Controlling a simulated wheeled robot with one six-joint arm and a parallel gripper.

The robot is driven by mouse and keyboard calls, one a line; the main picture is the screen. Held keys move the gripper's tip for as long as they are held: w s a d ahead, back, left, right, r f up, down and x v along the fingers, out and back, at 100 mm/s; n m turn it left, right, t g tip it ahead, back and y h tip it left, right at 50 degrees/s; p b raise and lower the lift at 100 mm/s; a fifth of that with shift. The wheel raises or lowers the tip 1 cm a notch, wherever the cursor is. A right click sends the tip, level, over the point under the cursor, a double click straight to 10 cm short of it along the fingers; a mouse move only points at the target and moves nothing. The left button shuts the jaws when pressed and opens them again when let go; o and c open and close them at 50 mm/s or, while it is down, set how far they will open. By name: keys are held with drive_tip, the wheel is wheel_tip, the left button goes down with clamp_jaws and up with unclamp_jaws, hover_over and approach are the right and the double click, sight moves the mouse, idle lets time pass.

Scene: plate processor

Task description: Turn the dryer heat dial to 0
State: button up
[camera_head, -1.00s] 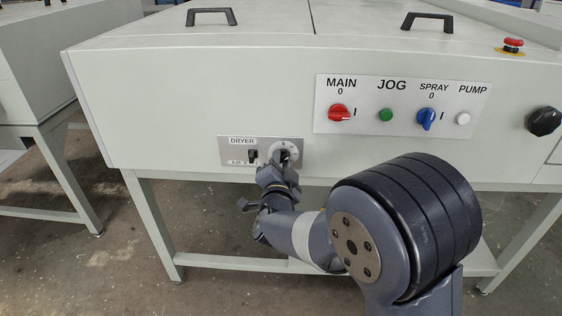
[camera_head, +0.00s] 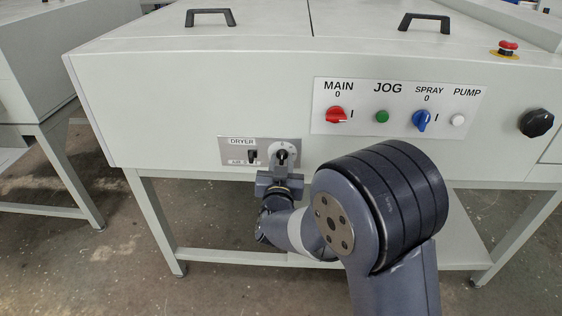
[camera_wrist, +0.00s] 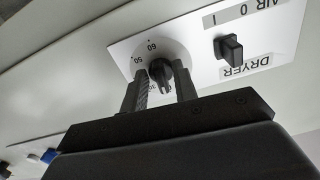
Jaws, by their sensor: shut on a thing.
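The dryer heat dial (camera_head: 283,154) is a black knob on a white round scale, at the right of the grey dryer panel (camera_head: 230,160). In the wrist view the dial (camera_wrist: 161,72) shows numbers such as 50 and 60 around its edge; others are hidden. My gripper (camera_wrist: 162,88) has one finger on each side of the knob and is shut on it. In the head view my gripper (camera_head: 281,172) is just below and in front of the dial. The knob's pointer reading is too small to tell.
Left of the dial is a black dryer air switch (camera_head: 252,156), also close by in the wrist view (camera_wrist: 229,48). Above right is a panel with a red main switch (camera_head: 337,115), a green jog button (camera_head: 382,117) and a blue spray switch (camera_head: 422,120).

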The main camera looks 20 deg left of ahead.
drive_tip(key=shift+f+n, duration=0.1)
drive_tip(key=shift+n, duration=0.4)
drive_tip(key=o, duration=0.6)
drive_tip(key=shift+s, duration=0.15)
drive_tip(key=p+v, duration=0.1)
drive_tip(key=v, duration=0.9)
drive_tip(key=shift+s, duration=0.3)
